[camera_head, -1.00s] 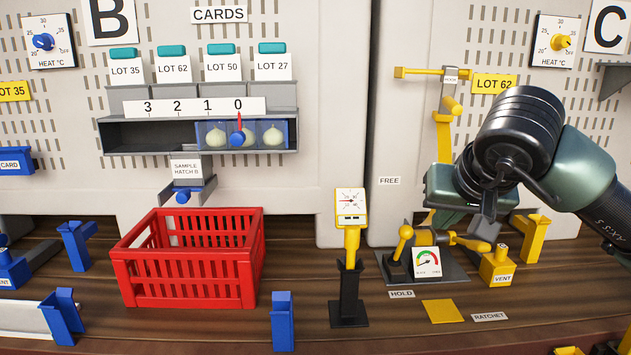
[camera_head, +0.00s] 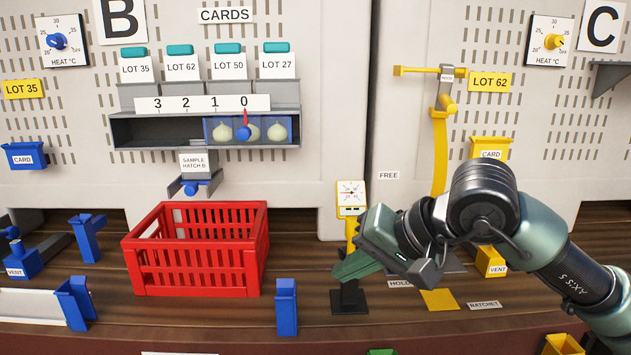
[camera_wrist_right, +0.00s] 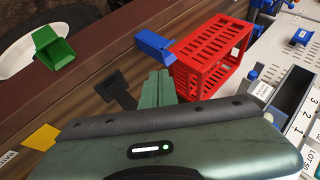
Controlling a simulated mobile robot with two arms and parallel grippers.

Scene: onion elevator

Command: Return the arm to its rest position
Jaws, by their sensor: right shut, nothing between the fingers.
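My right arm comes in from the right in the head view. My left gripper is not in view.
A red basket (camera_head: 195,283) stands left of the gripper, with a blue post (camera_head: 286,316) between them in front. The gauge (camera_head: 351,196) on its stand is close behind the fingers. A yellow vent box (camera_head: 491,262) stands behind the forearm.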

